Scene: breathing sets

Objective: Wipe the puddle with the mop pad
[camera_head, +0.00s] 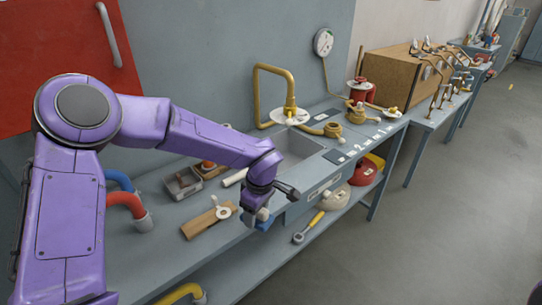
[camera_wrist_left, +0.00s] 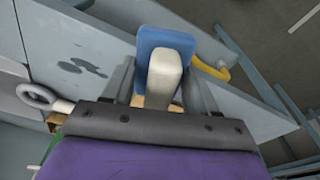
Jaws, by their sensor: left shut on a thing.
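My left gripper (camera_head: 258,203) is shut on the mop pad, a blue pad (camera_wrist_left: 152,44) with a pale block-shaped handle (camera_wrist_left: 165,78). The handle sits between the fingers in the left wrist view. In the head view the pad (camera_head: 264,218) shows small below the fingers, by the front edge of the grey-blue bench. The puddle (camera_wrist_left: 82,67) shows in the left wrist view as several dark wet spots on the bench, left of the pad and apart from it. I cannot make out the puddle in the head view. My right gripper is not in view.
A wooden board (camera_head: 200,224) with a white-handled fitting lies left of the gripper. A sink (camera_head: 296,146) is set behind it. Blue and red pipes (camera_head: 123,200) stand at left. A yellow-handled tool (camera_head: 308,228) lies on the lower shelf. Open floor is at right.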

